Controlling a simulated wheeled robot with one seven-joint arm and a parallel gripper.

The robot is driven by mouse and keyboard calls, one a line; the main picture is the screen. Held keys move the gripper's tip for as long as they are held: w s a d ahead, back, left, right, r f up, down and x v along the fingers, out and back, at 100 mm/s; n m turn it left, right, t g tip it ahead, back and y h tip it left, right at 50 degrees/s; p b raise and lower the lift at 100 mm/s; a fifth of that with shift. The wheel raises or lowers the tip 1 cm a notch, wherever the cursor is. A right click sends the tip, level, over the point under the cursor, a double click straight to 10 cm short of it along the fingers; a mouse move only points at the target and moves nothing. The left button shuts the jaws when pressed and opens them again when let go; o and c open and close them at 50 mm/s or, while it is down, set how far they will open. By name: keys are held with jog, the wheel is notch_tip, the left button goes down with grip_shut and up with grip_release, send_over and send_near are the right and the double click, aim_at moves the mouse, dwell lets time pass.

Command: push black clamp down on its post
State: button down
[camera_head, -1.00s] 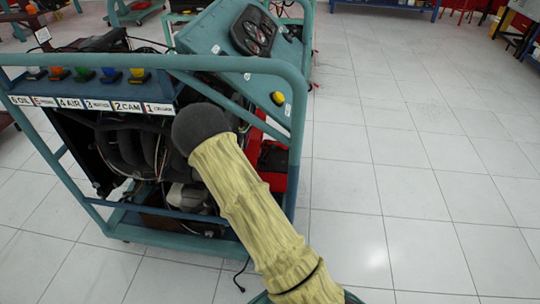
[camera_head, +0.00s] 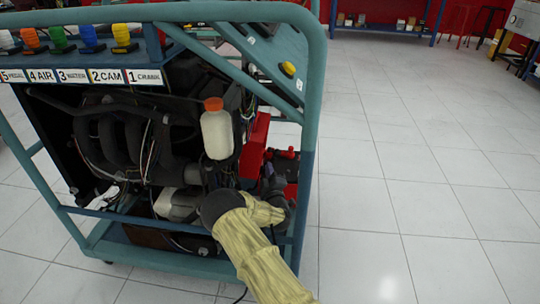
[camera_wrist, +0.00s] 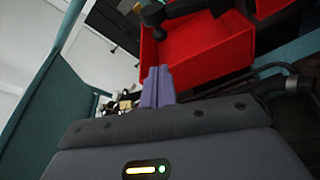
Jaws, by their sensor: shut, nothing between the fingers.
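My gripper (camera_wrist: 158,72) is shut and empty, its two purple-grey fingers together. In the head view my gripper (camera_head: 270,172) is inside the right side of the engine stand, beside a red battery-like box (camera_head: 291,192). The same red box (camera_wrist: 200,52) fills the top middle of the wrist view, just beyond the fingertips. A dark fitting (camera_wrist: 153,18) at its top edge looks like the black clamp; its post and how far down it sits cannot be made out. No contact between fingers and fitting is visible.
The teal stand frame (camera_head: 312,110) surrounds the work area, with an upright close to my gripper's right. A white bottle with an orange cap (camera_head: 217,133) and a red panel (camera_head: 254,146) stand nearby. A dark cable (camera_wrist: 272,70) runs right. Open tiled floor lies right.

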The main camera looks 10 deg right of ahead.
jog(key=w+b, duration=0.1)
jog(key=w, duration=0.2)
jog(key=w+r+b, duration=0.1)
jog(key=w+b, duration=0.1)
jog(key=w, duration=0.1)
jog(key=w+b, duration=0.2)
jog(key=w, duration=0.2)
jog(key=shift+d+r, duration=0.1)
jog(key=shift+r, duration=0.15)
jog(key=shift+s+d, duration=0.1)
jog(key=shift+d, duration=0.05)
